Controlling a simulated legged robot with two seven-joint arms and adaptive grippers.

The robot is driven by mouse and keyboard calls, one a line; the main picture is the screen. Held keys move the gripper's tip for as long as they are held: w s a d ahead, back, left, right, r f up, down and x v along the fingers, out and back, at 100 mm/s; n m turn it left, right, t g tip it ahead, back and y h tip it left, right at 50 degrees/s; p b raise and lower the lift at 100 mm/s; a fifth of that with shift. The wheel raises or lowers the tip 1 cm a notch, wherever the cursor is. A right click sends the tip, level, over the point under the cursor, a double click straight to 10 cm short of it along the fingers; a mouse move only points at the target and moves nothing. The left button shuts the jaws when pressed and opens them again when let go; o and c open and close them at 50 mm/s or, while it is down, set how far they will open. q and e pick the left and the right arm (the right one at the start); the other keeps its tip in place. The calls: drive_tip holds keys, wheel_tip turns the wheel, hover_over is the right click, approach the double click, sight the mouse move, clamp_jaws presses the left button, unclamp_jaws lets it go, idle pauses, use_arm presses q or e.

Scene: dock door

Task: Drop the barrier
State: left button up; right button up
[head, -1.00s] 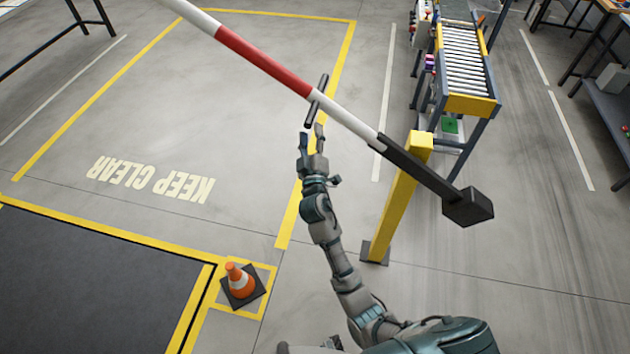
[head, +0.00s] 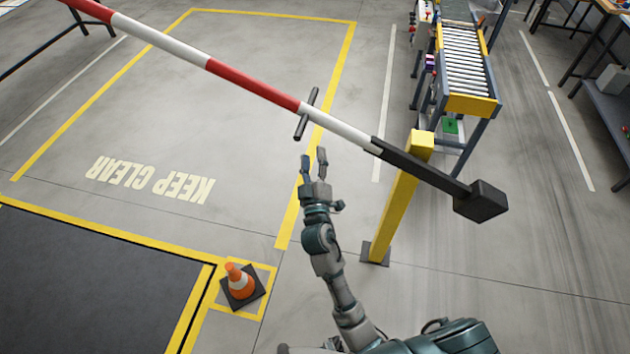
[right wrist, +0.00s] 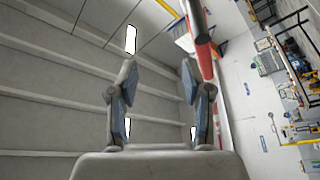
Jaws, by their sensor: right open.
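The red and white barrier arm (head: 253,83) runs from the upper left down to a dark counterweight (head: 481,201) at the right. It is tilted in the head view and pivots by the top of a yellow post (head: 397,200). A short dark handle bar (head: 307,113) crosses the barrier. My right gripper (head: 314,160) is open and empty, a little below the handle in the picture and apart from it. In the right wrist view the open fingers (right wrist: 158,80) show, with the barrier (right wrist: 201,40) just right of them. My left gripper is not in view.
A traffic cone (head: 239,281) stands in a yellow floor square at the lower left. A roller conveyor (head: 466,60) stands behind the post. The marked KEEP CLEAR floor (head: 230,130) holds no objects.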

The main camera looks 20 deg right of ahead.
drive_tip(key=b+v, duration=0.1)
drive_tip(key=v, duration=0.5)
drive_tip(key=shift+b, duration=0.3)
idle(0.4)
drive_tip(key=v, duration=0.7)
drive_tip(key=shift+s, duration=0.25)
drive_tip(key=shift+a+f, duration=0.1)
